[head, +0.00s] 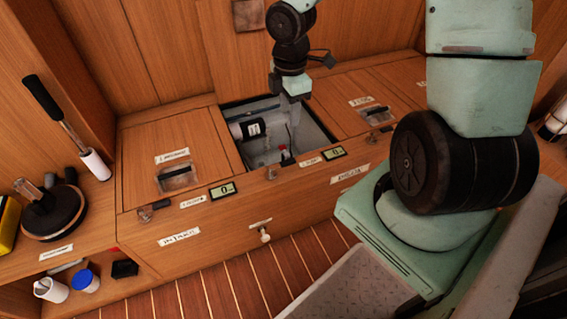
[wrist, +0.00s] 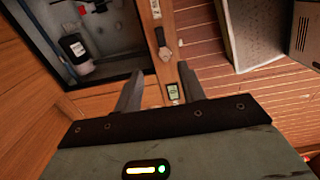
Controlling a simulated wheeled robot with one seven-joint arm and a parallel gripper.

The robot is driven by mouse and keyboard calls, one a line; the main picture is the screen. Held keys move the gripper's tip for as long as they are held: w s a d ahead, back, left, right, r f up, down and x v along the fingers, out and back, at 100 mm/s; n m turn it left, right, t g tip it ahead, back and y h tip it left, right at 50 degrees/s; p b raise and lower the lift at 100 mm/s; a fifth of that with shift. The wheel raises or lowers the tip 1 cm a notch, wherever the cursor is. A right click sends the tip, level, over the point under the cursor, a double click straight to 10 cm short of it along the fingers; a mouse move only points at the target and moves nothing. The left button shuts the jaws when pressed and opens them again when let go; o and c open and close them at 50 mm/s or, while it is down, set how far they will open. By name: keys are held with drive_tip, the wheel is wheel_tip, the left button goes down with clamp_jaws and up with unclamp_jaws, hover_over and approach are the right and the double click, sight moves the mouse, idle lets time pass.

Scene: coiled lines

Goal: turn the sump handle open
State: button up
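My gripper (head: 292,122) points down over the open compartment (head: 226,112) in the cabinet top. In the wrist view its two fingers (wrist: 160,69) are spread apart with nothing between them. Other small handles (head: 145,213) sit along the rim. A white knob (head: 264,234) is on the front face. The labels are too small for me to tell which handle is the sump's.
The compartment holds a black cylinder with a white label (head: 254,129) and a small red-topped part (head: 283,152). Small displays (head: 222,190) sit along the rim. Closed lids (head: 135,150) flank the opening. A black round tool (head: 52,212) stands on the left shelf.

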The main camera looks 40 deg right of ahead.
sight(288, 161)
wheel_tip(288, 161, down, 17)
drive_tip(key=b, duration=1)
drive_tip(key=shift+r, duration=0.15)
drive_tip(key=shift+c, duration=0.3)
clamp_jaws()
